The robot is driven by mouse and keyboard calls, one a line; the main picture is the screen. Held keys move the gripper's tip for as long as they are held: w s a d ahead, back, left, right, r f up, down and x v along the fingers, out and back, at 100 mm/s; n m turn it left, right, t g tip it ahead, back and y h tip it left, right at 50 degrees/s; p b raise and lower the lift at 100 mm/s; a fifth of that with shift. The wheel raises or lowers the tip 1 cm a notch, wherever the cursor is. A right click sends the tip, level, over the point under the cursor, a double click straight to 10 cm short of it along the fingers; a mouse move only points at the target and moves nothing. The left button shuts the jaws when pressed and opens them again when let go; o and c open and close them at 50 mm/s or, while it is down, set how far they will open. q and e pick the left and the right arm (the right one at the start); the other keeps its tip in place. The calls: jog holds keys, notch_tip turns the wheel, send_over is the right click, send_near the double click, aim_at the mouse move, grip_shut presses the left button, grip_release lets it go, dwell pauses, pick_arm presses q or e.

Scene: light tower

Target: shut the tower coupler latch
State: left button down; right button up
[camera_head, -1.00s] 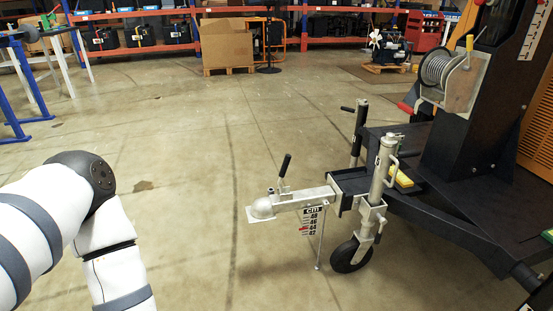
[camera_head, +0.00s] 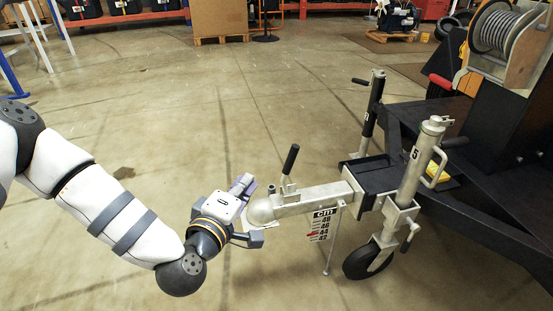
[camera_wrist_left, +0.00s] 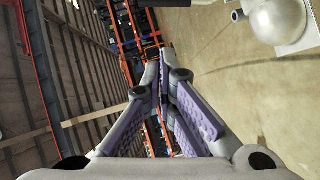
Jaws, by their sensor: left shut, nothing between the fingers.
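The tower coupler (camera_head: 264,209) is a silver-grey rounded head at the front end of the drawbar (camera_head: 318,196). Its latch lever with a black grip (camera_head: 290,159) stands raised, leaning slightly right at the top. My left gripper (camera_head: 247,184) is just left of the coupler head, lower than the lever's grip, with its fingers shut and empty. In the left wrist view the purple-padded fingers of my left gripper (camera_wrist_left: 166,82) come together, and the coupler head (camera_wrist_left: 280,24) shows at the top right, apart from the fingers. The lever's grip is not seen there. My right gripper is not in view.
A jockey wheel (camera_head: 367,262) on a grey post stands right of the coupler. A cm height scale (camera_head: 322,225) hangs under the drawbar. The dark tower trailer (camera_head: 480,140) with a cable winch (camera_head: 499,32) fills the right. The floor behind the coupler is clear.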

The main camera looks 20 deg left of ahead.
pick_arm(q)
jog(key=w+d+f+b, duration=0.2)
jog(key=w+f+b, duration=0.1)
jog(key=w, duration=0.9)
jog(key=shift+w+d+b, duration=0.2)
jog(key=shift+w+b, duration=0.1)
jog(key=shift+w, duration=0.05)
jog(key=shift+r, duration=0.1)
jog(key=shift+w+d+r+m+g+p, duration=0.2)
jog(key=shift+w+d+m+g+p, duration=0.1)
jog(key=shift+d+m+p, duration=0.25)
